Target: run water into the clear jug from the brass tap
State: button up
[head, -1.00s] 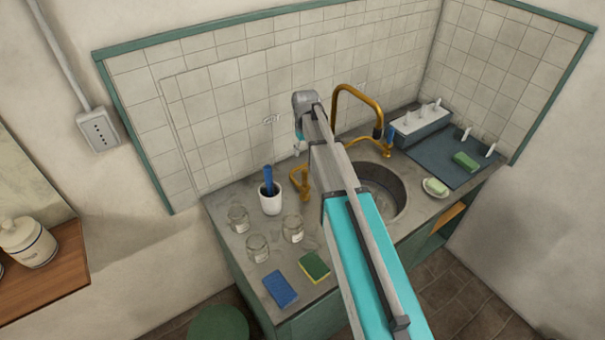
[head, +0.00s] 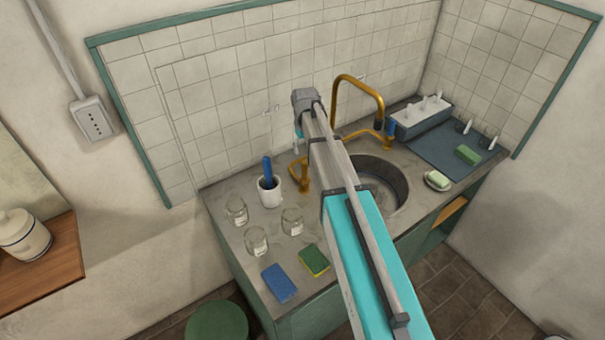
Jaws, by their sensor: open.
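The brass tap (head: 361,88) stands behind the round sink (head: 397,180), with a tall curved spout and a dark tip over the basin's back right. A brass fitting (head: 303,176) stands left of the sink, partly behind my arm. Three clear glass vessels stand on the left of the counter: one at the left (head: 237,210), one in front (head: 256,242) and one at the right (head: 291,221). I cannot tell which is the jug. My gripper (head: 297,148) is open, small and mostly hidden beneath my wrist, near the tiled wall above the brass fitting. I see nothing held.
A white cup (head: 269,192) with a blue-handled tool stands behind the vessels. A blue sponge (head: 279,283) and a green-yellow sponge (head: 314,260) lie at the front edge. A soap dish (head: 437,181) and a drying mat (head: 455,150) with a pegged rack are at right.

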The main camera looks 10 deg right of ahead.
aim_at(305, 178)
jog(key=shift+f+b, duration=5.15)
jog(key=shift+f, duration=0.3)
jog(key=shift+c, duration=0.2)
grip_shut()
